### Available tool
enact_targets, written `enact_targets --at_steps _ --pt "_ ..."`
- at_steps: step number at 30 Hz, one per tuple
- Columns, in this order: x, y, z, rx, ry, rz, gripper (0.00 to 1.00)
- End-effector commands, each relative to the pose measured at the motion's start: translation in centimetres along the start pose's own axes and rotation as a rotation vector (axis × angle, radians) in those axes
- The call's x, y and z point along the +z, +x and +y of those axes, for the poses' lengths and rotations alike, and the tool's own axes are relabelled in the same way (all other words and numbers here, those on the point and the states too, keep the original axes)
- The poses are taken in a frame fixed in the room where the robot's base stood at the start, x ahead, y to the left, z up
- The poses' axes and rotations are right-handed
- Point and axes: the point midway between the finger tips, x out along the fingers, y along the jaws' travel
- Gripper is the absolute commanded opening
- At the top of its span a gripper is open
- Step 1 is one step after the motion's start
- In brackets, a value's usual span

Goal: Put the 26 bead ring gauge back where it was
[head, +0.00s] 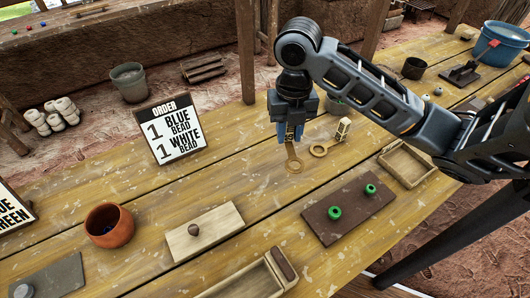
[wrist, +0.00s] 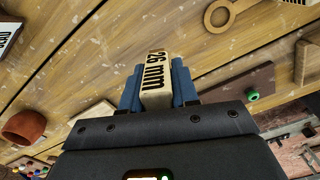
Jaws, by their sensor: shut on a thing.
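My gripper (head: 291,133) points down over the middle of the yellow plank table and is shut on the 26 bead ring gauge (head: 293,162). The gauge's wooden ring hangs below the fingers, close to the table top; I cannot tell if it touches. In the wrist view, the gauge's pale block reading "26 mm" (wrist: 157,76) sits between the blue fingers (wrist: 157,88); its ring is hidden there. A second ring gauge (head: 319,150) lies on the table just right of it, its tag block (head: 343,130) toward the back right; it also shows in the wrist view (wrist: 222,14).
A dark board (head: 330,221) with green beads and a wooden tray (head: 407,164) stand to the right. An order sign (head: 170,130) stands back left. A pale lidded board (head: 206,232), an orange pot (head: 109,226) and an open box (head: 247,284) are nearer. Planks left of my gripper are clear.

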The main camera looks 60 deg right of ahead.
Motion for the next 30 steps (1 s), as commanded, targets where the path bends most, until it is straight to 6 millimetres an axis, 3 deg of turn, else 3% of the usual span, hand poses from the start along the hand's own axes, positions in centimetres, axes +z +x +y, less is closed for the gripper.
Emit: enact_targets --at_steps 3,9,14,21,30 --pt "-0.2 1.3 2.6 0.004 -0.001 0.005 0.0" --pt "-0.2 2.9 5.0 0.0 0.0 0.002 0.0" --pt "-0.2 3.8 5.3 -0.001 0.003 0.002 0.0" --pt "-0.2 6.8 5.3 -0.001 0.003 0.003 0.0" --pt "-0.2 7.2 5.3 -0.001 0.0 0.0 0.0"
